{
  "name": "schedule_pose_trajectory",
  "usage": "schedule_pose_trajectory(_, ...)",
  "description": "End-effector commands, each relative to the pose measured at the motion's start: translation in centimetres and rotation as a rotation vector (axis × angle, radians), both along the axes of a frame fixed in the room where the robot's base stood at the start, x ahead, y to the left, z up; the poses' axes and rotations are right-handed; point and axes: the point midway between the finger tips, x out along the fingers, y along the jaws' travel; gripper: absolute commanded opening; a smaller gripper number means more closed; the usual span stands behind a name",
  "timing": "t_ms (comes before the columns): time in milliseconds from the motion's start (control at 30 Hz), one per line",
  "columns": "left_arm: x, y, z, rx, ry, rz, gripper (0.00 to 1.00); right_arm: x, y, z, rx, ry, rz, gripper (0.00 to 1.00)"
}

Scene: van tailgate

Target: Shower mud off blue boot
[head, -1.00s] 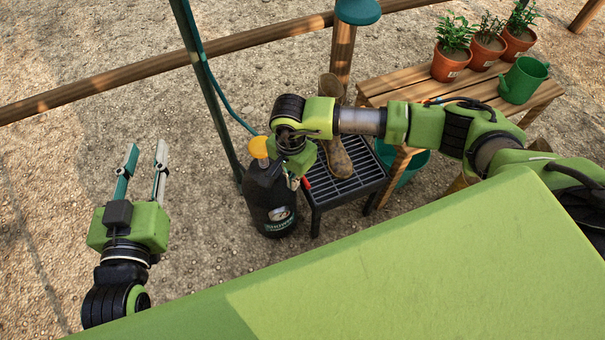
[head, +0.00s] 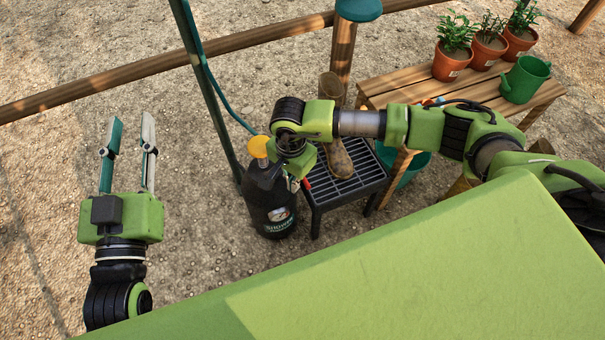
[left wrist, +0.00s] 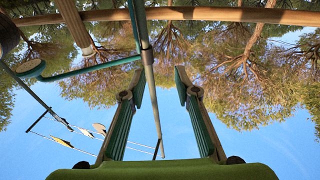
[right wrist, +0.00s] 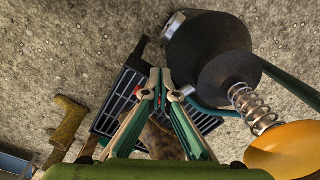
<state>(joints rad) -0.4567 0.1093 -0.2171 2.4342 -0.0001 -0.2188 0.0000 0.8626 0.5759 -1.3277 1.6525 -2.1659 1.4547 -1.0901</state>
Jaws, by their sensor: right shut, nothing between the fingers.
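A brown, mud-coloured boot (head: 338,160) stands on a black slatted grate. No blue shows on it, and my right arm hides part of it. In the right wrist view, one brown boot (right wrist: 68,122) is at the left and a brown shape, partly hidden, is behind my fingers. A black shower bottle (head: 268,208) with a yellow knob (head: 258,147) stands left of the grate. My right gripper (right wrist: 160,74) is shut and empty, close beside the bottle and above the grate. My left gripper (head: 130,135) is open and empty, well left of the bottle.
The grate stand (head: 350,190) is low. A wooden bench (head: 480,92) holds potted plants (head: 452,62) and a green watering can (head: 523,80). A green pole (head: 205,85) and wooden rail (head: 110,80) are behind. Gravel between my left gripper and the bottle is clear.

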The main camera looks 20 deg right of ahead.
Motion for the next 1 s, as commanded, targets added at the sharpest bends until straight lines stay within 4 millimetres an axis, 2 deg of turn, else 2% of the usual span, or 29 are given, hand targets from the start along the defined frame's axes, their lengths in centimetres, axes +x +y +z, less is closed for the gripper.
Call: schedule_pose_trajectory(1000,-1.9,-0.4,6.1,-0.08,-0.289,-0.019,0.29,0.0,0.0,-1.5,0.0,0.0,0.0,0.0)
